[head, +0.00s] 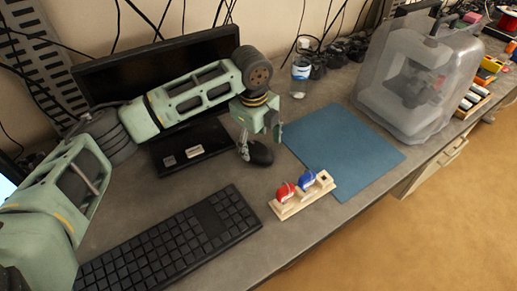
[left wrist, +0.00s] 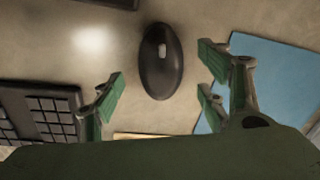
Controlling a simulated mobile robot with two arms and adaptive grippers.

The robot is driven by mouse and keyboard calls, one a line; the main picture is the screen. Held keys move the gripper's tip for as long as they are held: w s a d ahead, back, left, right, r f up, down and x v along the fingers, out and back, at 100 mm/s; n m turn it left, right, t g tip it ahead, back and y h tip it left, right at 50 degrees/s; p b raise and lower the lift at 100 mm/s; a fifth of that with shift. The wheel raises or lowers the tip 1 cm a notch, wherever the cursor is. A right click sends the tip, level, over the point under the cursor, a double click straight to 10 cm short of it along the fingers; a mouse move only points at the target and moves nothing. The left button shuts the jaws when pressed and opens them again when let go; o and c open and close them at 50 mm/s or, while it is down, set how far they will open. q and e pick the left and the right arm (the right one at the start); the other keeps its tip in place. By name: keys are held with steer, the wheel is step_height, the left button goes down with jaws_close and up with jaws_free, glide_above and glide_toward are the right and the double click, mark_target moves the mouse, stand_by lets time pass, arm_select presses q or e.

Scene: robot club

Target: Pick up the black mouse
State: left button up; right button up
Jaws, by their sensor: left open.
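The black mouse (head: 261,153) lies on the grey desk, between the monitor stand and the blue mat. In the left wrist view the mouse (left wrist: 160,60) is upright in the frame, with its grey scroll wheel showing. My left gripper (head: 259,146) is right over the mouse in the head view and hides part of it. In the left wrist view my left gripper (left wrist: 160,92) is open, its green-padded fingers on either side of the mouse, apart from it. Nothing is between the pads but the view of the mouse. My right gripper is in neither view.
A black keyboard (head: 170,246) lies at the front left. A wooden holder (head: 301,198) with red and blue items stands in front. A blue mat (head: 345,148) is to the right, a bottle (head: 300,76) behind. A monitor (head: 120,70) and a covered printer (head: 415,85) flank the area.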

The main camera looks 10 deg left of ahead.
mark_target(257, 147)
arm_select(q)
steer(key=f, duration=0.2)
steer(key=shift+w+a+f, duration=0.1)
steer(key=shift+w+f, duration=0.1)
steer(key=shift+f, duration=0.3)
steer(key=shift+c, duration=2.2)
steer(key=c, duration=0.8)
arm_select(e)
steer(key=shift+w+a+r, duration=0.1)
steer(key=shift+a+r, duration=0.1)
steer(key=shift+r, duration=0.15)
